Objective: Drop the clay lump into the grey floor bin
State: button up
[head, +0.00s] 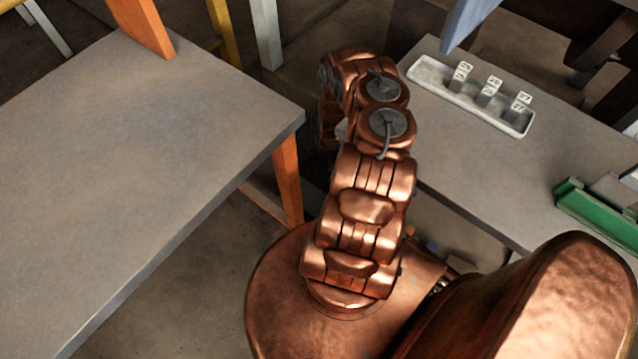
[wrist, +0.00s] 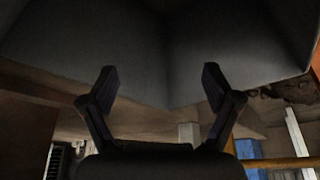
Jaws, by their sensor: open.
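My gripper (wrist: 160,76) is open in the wrist view, its two dark fingers wide apart with nothing between them. A large dark grey surface (wrist: 80,45) with a corner-like seam spans the top of that view, beyond the fingertips. I cannot tell whether it is the bin or the underside of a table. In the head view my copper arm reaches away between two tables and hides the gripper. I can make out no clay lump and no certain grey floor bin in either view.
A bare grey table (head: 130,150) with orange legs stands at left. A second grey table (head: 480,170) at right bears a pale tray (head: 440,78) with several numbered blocks, and a green object (head: 595,212). Open floor shows between the tables. A yellow bar (wrist: 280,162) crosses the wrist view's lower right.

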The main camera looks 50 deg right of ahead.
jog(key=v, duration=1)
jog(key=shift+r, duration=0.4)
jog(key=shift+s, duration=0.15)
